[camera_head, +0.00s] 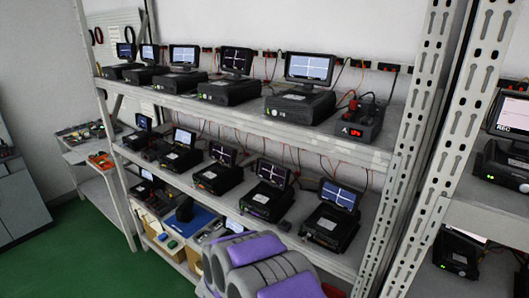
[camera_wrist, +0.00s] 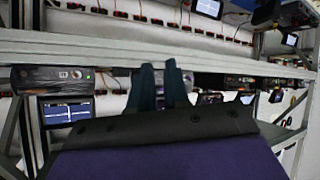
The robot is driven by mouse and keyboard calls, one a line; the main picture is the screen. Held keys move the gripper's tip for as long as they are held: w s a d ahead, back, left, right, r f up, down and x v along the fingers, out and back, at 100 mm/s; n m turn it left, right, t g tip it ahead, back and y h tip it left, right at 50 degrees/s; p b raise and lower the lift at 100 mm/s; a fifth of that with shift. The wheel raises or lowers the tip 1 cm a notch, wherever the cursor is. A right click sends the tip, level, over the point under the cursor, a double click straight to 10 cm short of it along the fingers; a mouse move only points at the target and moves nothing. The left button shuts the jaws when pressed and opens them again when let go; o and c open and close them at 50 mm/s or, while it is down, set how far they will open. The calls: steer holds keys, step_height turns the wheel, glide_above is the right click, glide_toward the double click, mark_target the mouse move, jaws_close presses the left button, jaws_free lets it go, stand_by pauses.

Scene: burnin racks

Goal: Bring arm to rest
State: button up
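My arm shows at the bottom middle of the head view as grey and purple links, folded low in front of the rack. My gripper (camera_wrist: 160,84) shows in the wrist view as two dark teal fingers. A narrow gap shows between them and I see nothing held there. The fingers point toward the shelf edge (camera_wrist: 225,62), which looks upside down in this view. I cannot tell how far the fingers are from it. The gripper's tips cannot be made out in the head view.
A metal rack (camera_head: 345,152) stands close in front, with several black test units with screens on its shelves. Its perforated upright (camera_head: 415,140) rises at the right, beside a second rack (camera_head: 487,218). Open green floor (camera_head: 75,262) lies at the lower left.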

steer(key=s+d+r+n+g+y+b, duration=0.1)
steer(key=s+r+g+y+b, duration=0.25)
steer(key=s, duration=0.35)
steer(key=s+r+n+g+y+b, duration=0.1)
steer(key=s+r+g+y+b, duration=0.15)
steer(key=s+r, duration=0.35)
steer(key=s+d+g+h+b, duration=0.1)
steer(key=s+d+g, duration=0.1)
steer(key=s+d, duration=0.4)
steer(key=s+d+f+m+g+h+b, duration=0.1)
steer(key=s+d, duration=0.5)
steer(key=s, duration=0.9)
steer(key=s+d+f+m+g+h+b, duration=0.1)
steer(key=s+d+g+b, duration=0.2)
steer(key=s+d, duration=0.4)
steer(key=s+g, duration=0.1)
steer(key=s, duration=0.2)
steer(key=shift+s, duration=0.4)
